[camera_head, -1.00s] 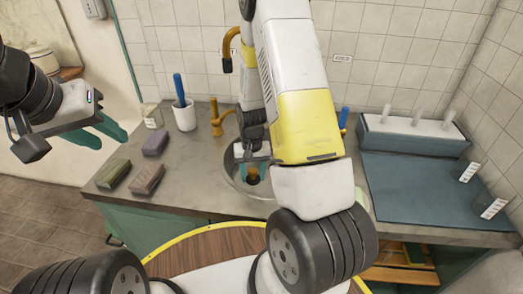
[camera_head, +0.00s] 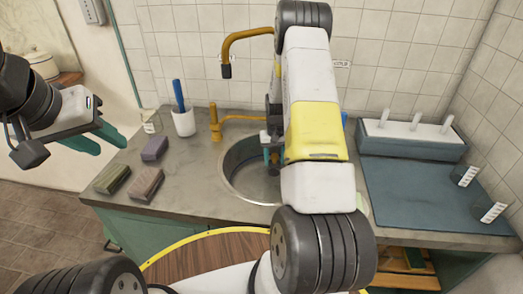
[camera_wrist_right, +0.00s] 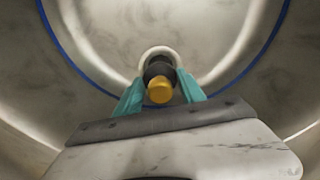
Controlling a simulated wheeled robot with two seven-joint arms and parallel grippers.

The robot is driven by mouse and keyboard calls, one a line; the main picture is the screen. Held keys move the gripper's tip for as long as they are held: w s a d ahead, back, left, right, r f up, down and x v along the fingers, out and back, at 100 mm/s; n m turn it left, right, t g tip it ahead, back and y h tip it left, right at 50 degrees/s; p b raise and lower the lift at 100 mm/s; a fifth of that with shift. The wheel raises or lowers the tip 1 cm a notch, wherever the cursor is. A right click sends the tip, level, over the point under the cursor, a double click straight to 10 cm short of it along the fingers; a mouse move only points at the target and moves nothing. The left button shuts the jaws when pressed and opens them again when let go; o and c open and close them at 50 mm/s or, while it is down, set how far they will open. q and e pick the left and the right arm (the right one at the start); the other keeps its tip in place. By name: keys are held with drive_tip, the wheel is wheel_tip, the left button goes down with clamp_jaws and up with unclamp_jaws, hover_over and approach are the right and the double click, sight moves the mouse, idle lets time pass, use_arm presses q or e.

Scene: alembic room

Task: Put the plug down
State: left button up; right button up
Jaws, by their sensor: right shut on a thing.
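The plug (camera_wrist_right: 159,88) has a yellow-orange top and a dark body. In the right wrist view it sits between the teal fingertips of my right gripper (camera_wrist_right: 160,97), which is shut on it. Behind it is the round drain (camera_wrist_right: 158,53) of the sink; I cannot tell whether the plug touches it. In the head view my right gripper (camera_head: 270,154) is inside the round sink basin (camera_head: 234,177), partly hidden by my own arm. My left gripper (camera_head: 96,139) is open and empty, in the air left of the counter.
An orange tap (camera_head: 214,122) stands behind the basin, with a curved spout (camera_head: 245,37) above. A white cup (camera_head: 184,121) with a blue-handled tool is at the back left. Several blocks (camera_head: 145,183) lie left of the basin. A blue mat (camera_head: 425,197) and a rack (camera_head: 412,141) are right.

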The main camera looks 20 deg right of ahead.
sight(275, 163)
drive_tip(key=shift+f, duration=1.45)
drive_tip(key=shift+f, duration=0.35)
drive_tip(key=shift+s+a+f, duration=0.1)
drive_tip(key=shift+f, duration=0.15)
drive_tip(key=o, duration=1.4)
drive_tip(key=shift+d, duration=0.2)
